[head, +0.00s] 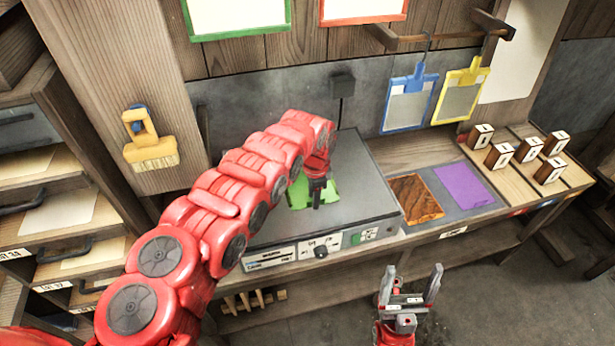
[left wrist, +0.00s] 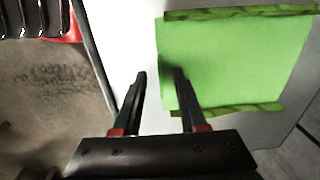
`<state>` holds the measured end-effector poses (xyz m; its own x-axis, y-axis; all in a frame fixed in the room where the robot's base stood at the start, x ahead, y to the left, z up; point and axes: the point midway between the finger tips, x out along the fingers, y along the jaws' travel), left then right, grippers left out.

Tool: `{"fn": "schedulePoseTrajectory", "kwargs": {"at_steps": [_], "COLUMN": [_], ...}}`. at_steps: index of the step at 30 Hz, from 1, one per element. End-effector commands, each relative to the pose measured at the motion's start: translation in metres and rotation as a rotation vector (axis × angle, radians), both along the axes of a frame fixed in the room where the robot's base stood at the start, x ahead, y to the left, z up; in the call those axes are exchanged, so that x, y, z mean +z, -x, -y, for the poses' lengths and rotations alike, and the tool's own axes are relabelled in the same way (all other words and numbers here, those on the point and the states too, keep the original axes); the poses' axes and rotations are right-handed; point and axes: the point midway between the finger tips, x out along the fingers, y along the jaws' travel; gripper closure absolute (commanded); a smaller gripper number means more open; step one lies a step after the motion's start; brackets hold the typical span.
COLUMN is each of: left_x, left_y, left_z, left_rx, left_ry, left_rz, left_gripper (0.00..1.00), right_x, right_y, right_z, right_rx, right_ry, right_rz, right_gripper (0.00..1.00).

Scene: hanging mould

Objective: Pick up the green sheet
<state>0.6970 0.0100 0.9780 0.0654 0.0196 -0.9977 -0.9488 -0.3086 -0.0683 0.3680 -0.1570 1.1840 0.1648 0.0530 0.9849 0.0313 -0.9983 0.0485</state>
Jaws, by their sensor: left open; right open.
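The green sheet (head: 327,191) lies on the flat grey top of a box-shaped device (head: 365,206) on the bench. My left arm hides part of it in the head view. In the left wrist view the green sheet (left wrist: 235,60) shows large, with darker green strips along two opposite edges. My left gripper (head: 316,205) is over the sheet in the head view. In the left wrist view its open fingers (left wrist: 160,75) point at the sheet's left edge, with nothing between them. My right gripper (head: 411,285) is open and empty, low in front of the bench.
A brown sheet (head: 416,199) and a purple sheet (head: 464,186) lie right of the device. Several small wooden blocks (head: 527,150) stand further right. Blue (head: 408,103) and yellow (head: 459,97) framed moulds hang from a rail above. A yellow brush (head: 150,145) hangs at left.

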Motion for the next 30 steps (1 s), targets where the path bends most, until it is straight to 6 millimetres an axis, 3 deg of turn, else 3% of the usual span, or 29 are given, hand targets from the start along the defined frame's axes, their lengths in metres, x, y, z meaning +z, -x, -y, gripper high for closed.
{"fn": "schedulePoseTrajectory", "kwargs": {"at_steps": [6,14,21,30], "left_x": [-0.016,-0.017,-0.017,-0.017], "left_y": [-0.001,-0.001,-0.001,-0.001], "left_z": [-0.001,-0.001,-0.001,-0.001], "left_rx": [0.000,0.000,0.000,0.000], "left_ry": [-0.001,-0.002,-0.001,-0.001], "left_rz": [0.000,0.002,0.001,0.001], "left_gripper": [0.59,0.59,1.00,1.00], "right_x": [0.005,0.005,0.005,0.005], "right_y": [0.000,0.000,0.000,0.000], "right_z": [0.000,0.000,0.000,0.000], "right_rx": [0.000,0.000,0.000,0.000], "right_ry": [0.000,0.000,0.000,0.000], "right_rz": [0.000,0.000,-0.001,0.000], "right_gripper": [0.20,0.20,0.20,0.20]}}
